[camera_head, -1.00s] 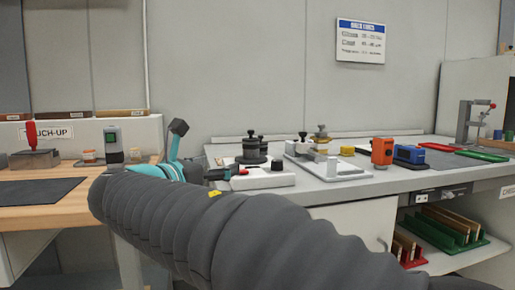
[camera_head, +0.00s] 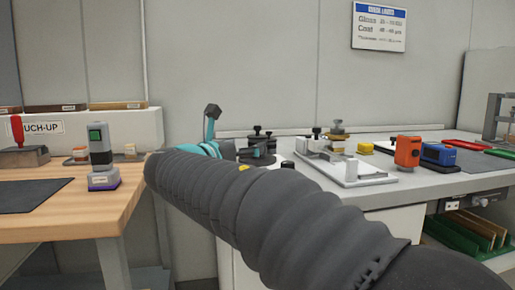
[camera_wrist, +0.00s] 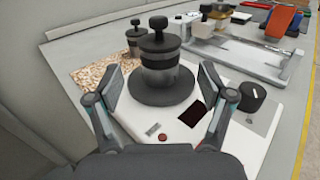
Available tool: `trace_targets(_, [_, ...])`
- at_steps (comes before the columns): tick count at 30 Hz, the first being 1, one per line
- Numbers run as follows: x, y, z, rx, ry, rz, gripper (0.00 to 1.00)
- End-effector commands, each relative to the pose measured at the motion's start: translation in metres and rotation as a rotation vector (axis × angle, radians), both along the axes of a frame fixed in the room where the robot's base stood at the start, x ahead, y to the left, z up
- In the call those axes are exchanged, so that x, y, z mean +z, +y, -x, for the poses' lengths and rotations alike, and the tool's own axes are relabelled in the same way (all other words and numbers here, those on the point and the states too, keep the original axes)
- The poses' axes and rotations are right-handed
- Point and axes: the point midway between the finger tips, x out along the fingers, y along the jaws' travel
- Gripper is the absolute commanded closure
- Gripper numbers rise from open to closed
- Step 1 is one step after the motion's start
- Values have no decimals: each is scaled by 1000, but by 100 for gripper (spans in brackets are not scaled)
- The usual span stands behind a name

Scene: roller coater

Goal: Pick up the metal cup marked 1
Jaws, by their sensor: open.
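A metal cup (camera_wrist: 163,75) with a black lid and knob stands upright on a round black plate on a white device (camera_wrist: 150,125). A second, similar cup (camera_wrist: 134,43) stands behind it, by a speckled mat. No number is readable on either cup, so I cannot tell which is marked 1. In the head view, the black-lidded cups (camera_head: 262,138) show partly behind my arm. My gripper (camera_wrist: 152,88) is open and empty, its fingers to the left and right of the near cup's plate, on the camera's side.
A grey stand (camera_wrist: 228,52) is beyond, at right. An orange device (camera_head: 408,152) and a blue device (camera_head: 440,155) sit further right. A wooden touch-up bench (camera_head: 92,215) is at left.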

Motion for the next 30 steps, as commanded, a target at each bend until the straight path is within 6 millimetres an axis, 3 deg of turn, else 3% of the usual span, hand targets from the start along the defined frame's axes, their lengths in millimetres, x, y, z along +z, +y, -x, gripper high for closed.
trace_targets(8, [0, -8, -16, 1, 0, 0, 19])
trace_targets(18, [0, -28, -53, 3, 1, 0, 19])
trace_targets(26, [0, -29, -56, 5, 1, 0, 19])
trace_targets(27, [0, -29, -56, 5, 0, 0, 22])
trace_targets(30, [0, -29, -56, 5, 0, 0, 47])
